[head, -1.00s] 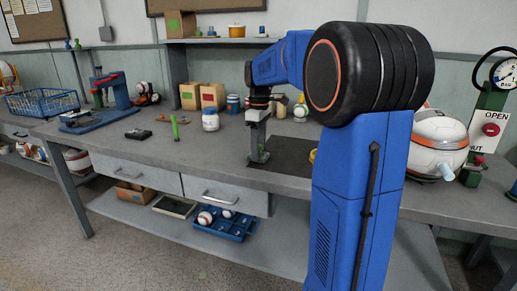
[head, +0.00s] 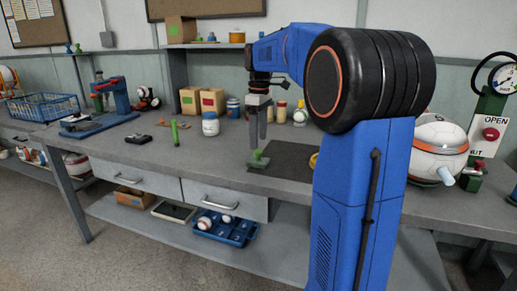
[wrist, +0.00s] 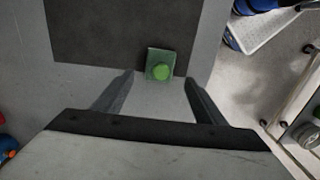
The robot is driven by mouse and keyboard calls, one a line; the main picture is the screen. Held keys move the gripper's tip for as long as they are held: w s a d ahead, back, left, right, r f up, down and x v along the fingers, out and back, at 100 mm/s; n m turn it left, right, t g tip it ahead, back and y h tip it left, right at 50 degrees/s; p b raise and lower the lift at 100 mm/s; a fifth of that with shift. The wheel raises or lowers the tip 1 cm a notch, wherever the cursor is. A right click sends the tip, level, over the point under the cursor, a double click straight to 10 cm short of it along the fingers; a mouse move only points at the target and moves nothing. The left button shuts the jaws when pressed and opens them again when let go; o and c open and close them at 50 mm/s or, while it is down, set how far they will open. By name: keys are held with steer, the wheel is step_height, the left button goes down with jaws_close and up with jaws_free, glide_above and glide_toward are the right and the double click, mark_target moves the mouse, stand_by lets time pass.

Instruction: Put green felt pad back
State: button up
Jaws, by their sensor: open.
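In the wrist view the pad (wrist: 151,73) straddles the edge of the dark mat (wrist: 110,35), close to one corner. My gripper (head: 258,146) points down just above the pad in the head view. In the wrist view my gripper (wrist: 160,80) is open and empty, with one finger on each side of the pad and gaps between.
A white-lidded jar (head: 210,127), a green upright stick (head: 174,133) and a blue press (head: 115,100) stand to the left. A white and orange ball machine (head: 438,148) stands at the right. The bench's front edge is close to the pad.

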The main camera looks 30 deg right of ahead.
steer(key=shift+r, duration=2.75)
steer(key=s+a+f+m+t, duration=0.1)
steer(key=s+a+f, duration=0.4)
steer(key=s, duration=0.5)
steer(key=s+a+f+m+t, duration=0.2)
steer(key=s+a+f+m, duration=0.2)
steer(key=s+f, duration=0.4)
steer(key=s+a+f+m+t, duration=0.2)
steer(key=s+a+f, duration=0.5)
steer(key=s, duration=0.5)
steer(key=shift+s+f+m, duration=0.25)
steer(key=shift+f+m, duration=0.05)
steer(key=shift+f, duration=0.05)
